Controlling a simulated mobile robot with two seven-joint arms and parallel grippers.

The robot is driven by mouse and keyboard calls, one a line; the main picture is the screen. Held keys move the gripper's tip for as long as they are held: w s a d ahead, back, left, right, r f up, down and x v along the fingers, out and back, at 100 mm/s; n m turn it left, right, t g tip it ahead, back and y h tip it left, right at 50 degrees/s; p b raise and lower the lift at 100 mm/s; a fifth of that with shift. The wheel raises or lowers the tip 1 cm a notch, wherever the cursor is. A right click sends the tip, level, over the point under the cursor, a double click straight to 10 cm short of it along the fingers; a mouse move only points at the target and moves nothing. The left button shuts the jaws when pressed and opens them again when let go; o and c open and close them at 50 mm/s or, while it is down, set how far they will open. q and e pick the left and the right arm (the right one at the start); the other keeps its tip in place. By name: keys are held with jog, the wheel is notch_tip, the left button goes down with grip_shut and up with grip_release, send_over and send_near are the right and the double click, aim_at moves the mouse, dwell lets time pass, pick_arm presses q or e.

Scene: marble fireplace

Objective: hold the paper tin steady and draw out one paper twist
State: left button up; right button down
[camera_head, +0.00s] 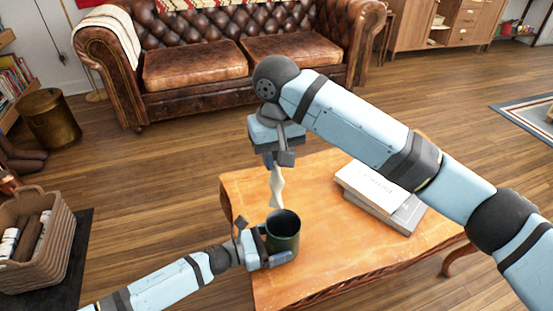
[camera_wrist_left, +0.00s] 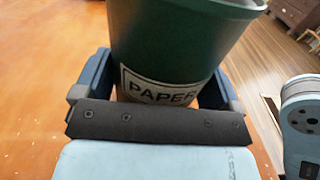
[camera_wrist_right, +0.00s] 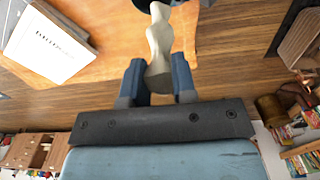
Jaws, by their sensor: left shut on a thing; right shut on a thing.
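The paper tin (camera_head: 284,232) is a dark green can standing upright near the left end of the wooden table (camera_head: 330,255). Its label reads PAPER in the left wrist view (camera_wrist_left: 160,90). My left gripper (camera_head: 268,257) is shut on the tin, low on its body, one finger on each side. A cream paper twist (camera_head: 277,188) hangs upright from my right gripper (camera_head: 278,160), which is shut on its upper end. In the right wrist view the twist (camera_wrist_right: 159,45) sits between the fingers. Its lower tip is at or just above the tin's rim; the tin's inside is dark.
Books (camera_head: 380,190) lie on the table right of the tin, beneath my right arm. A wicker basket (camera_head: 35,240) stands on the floor at left. A brown leather sofa (camera_head: 220,50) stands behind. The front middle of the tabletop is clear.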

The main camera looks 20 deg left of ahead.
pick_arm(q)
jog(key=o, duration=0.7)
jog(key=shift+c, duration=0.2)
jog(key=v, duration=1.2)
jog(key=shift+s, duration=0.1)
